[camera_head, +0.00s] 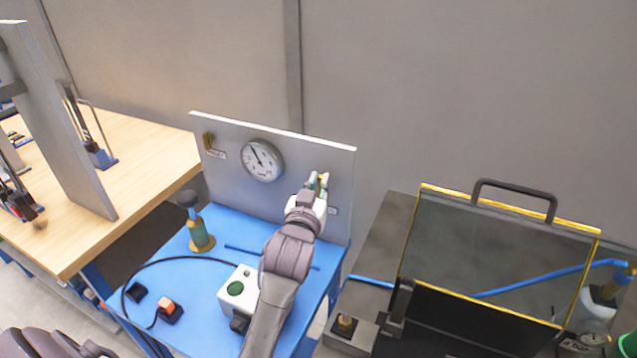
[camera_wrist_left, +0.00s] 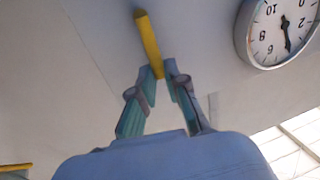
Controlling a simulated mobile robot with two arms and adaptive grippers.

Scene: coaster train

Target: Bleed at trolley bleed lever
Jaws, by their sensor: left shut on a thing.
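The trolley is a blue table (camera_head: 215,228) with an upright grey panel (camera_head: 330,160) at its back. A yellow lever (camera_wrist_left: 147,38) is on the panel's right side, right of the round gauge (camera_head: 262,160). My left gripper (camera_head: 319,184) reaches up to this lever, and its fingers cover most of it in the head view. In the left wrist view my left gripper (camera_wrist_left: 162,72) is shut on the lever's end. The gauge (camera_wrist_left: 277,30) shows upside down there. A second brass-yellow fitting (camera_head: 209,142) with a label is at the panel's left. My right gripper is not in view.
On the trolley are a green-brass cylinder (camera_head: 200,230), a white box with a green button (camera_head: 236,290), an orange-topped switch (camera_head: 169,309) and a black cable. A wooden bench (camera_head: 130,190) stands left. A yellow-edged clear guard (camera_head: 500,260) with a handle stands right.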

